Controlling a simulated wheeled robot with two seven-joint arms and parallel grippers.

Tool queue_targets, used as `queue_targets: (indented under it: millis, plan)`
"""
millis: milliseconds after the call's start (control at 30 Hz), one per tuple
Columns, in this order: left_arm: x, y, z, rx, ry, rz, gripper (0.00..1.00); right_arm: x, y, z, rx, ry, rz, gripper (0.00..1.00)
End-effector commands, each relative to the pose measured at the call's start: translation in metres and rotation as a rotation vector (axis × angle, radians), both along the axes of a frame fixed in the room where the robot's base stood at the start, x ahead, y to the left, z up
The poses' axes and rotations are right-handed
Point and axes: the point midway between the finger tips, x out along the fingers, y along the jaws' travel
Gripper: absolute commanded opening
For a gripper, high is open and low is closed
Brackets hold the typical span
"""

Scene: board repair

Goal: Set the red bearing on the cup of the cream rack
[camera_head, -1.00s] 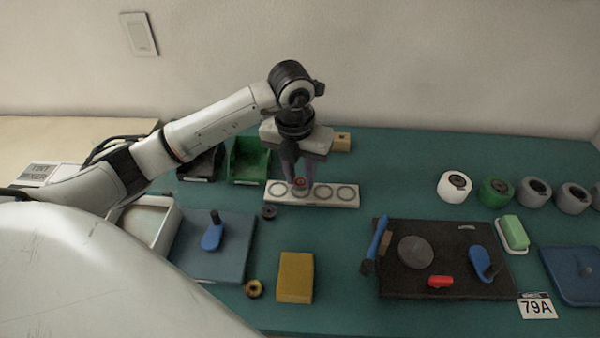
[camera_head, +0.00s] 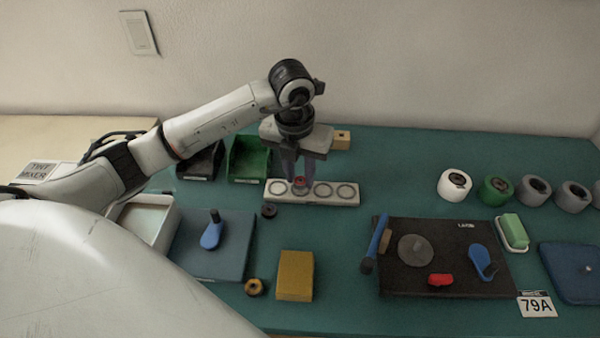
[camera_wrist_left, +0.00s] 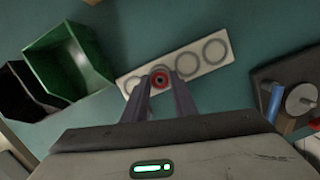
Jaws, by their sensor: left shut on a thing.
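The cream rack (camera_head: 342,200) is a long pale block with a row of several ring-shaped cups, lying on the teal bench. It also shows in the left wrist view (camera_wrist_left: 200,72). The red bearing (camera_head: 300,182) is a small red ring with a dark centre; in the left wrist view (camera_wrist_left: 159,78) it sits between my fingertips, over the second cup from the left. My left gripper (camera_head: 301,178) points down and is shut on the red bearing. I cannot tell whether the bearing touches the cup. My right gripper is not in view.
Green (camera_head: 248,160) and black (camera_head: 200,162) bins stand behind the rack at left. A yellow block (camera_head: 295,276) and a dark ring (camera_head: 269,211) lie in front. A black board (camera_head: 440,280) with parts is at right. Several tape-like rolls (camera_head: 454,186) stand far right.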

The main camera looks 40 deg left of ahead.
Motion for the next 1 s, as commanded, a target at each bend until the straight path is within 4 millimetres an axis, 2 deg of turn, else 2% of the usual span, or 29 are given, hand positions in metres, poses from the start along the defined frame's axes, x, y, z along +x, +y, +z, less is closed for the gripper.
queue_targets:
  millis: [1000]
  plan:
    - [0.0,-0.0001,-0.009,-0.001,0.0,0.0,0.09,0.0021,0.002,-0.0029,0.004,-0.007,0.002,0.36]
